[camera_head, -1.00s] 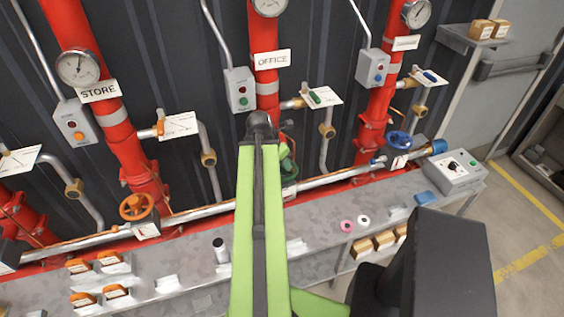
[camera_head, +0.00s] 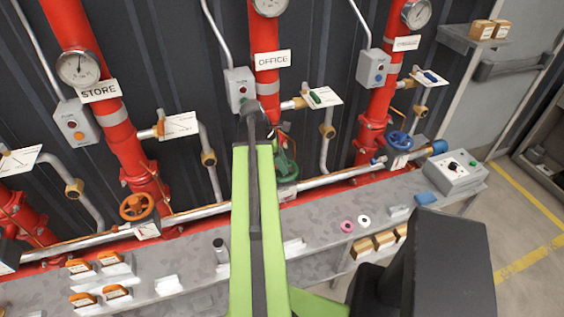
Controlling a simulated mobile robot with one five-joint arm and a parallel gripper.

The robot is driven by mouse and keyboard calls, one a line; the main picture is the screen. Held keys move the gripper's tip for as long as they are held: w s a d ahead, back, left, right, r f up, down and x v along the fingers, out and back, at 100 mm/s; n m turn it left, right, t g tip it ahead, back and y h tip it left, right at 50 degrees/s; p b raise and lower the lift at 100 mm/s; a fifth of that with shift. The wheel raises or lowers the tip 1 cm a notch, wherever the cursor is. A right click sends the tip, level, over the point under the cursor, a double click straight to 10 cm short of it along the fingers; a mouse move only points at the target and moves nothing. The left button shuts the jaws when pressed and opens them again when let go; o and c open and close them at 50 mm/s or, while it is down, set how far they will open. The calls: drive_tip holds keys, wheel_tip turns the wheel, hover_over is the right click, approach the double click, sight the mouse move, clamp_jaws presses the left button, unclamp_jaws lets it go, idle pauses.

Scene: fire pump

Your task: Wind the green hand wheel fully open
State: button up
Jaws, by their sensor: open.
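The green hand wheel (camera_head: 287,169) is on the silver pipe at the foot of the middle red riser, below the OFFICE sign (camera_head: 271,59). Its left part is hidden behind my lime-green arm, which rises up the middle of the view to a dark joint just left of the wheel. My gripper cannot be made out; it seems hidden behind the arm. Whether anything touches the wheel is not visible.
An orange hand wheel (camera_head: 137,206) is to the left and a blue hand wheel (camera_head: 399,140) to the right on the same pipe. A grey bench (camera_head: 330,222) runs below with small parts. A grey control box (camera_head: 453,172) stands at its right end.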

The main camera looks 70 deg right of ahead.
drive_tip(key=m, duration=0.2)
drive_tip(key=m+y, duration=0.1)
drive_tip(key=shift+d+m, duration=0.3)
drive_tip(key=shift+m, duration=0.1)
drive_tip(key=shift+m+y, duration=0.6)
drive_tip(key=shift+m, duration=0.4)
drive_tip(key=shift+a+m+y, duration=0.2)
drive_tip(key=shift+m+y, duration=0.3)
drive_tip(key=shift+m, duration=0.6)
drive_tip(key=m, duration=0.2)
drive_tip(key=shift+d+m+y, duration=0.2)
drive_tip(key=shift+m+y, duration=0.2)
drive_tip(key=shift+s+m+t+y, duration=0.1)
drive_tip(key=shift+m+t+y, duration=0.3)
drive_tip(key=shift+m, duration=0.6)
drive_tip(key=m, duration=0.3)
drive_tip(key=shift+a+t+y, duration=0.2)
drive_tip(key=shift+t+y, duration=0.2)
drive_tip(key=shift+c, duration=0.3)
clamp_jaws()
